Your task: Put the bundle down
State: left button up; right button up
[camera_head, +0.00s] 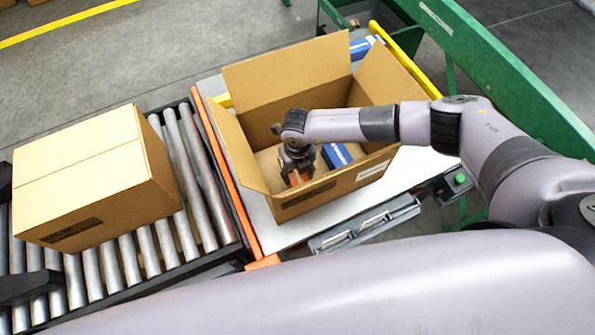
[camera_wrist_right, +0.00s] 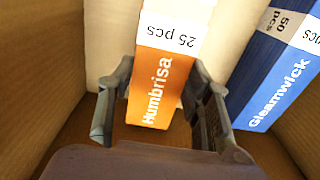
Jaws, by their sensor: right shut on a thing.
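My right gripper (camera_head: 297,168) reaches down into the open cardboard box (camera_head: 330,190). It is shut on an orange bundle (camera_wrist_right: 155,85) marked Humbrisa, with a white "25 pcs" band; a finger lies on each side of it. A little orange shows below the gripper in the head view. The bundle is inside the box walls; whether its underside touches the floor is hidden. Dark shapes at the left edge of the head view may be my left gripper (camera_head: 30,284), but its jaws are unclear.
A blue Gleamwick bundle (camera_wrist_right: 275,75) lies in the box, right of the orange one. A closed carton (camera_head: 90,175) sits on the roller conveyor (camera_head: 190,180) at left. Box flaps stand up and out. A green guard (camera_head: 500,70) runs at upper right.

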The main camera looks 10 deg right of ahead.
aim_at(298, 175)
jog(key=shift+f+b, duration=0.55)
jog(key=shift+f, duration=0.05)
jog(key=o, duration=1.2)
jog(key=shift+r, duration=0.15)
jog(key=shift+r+p, duration=0.3)
jog(key=shift+p, duration=0.1)
notch_tip(298, 175, up, 12)
jog(key=shift+r, duration=0.2)
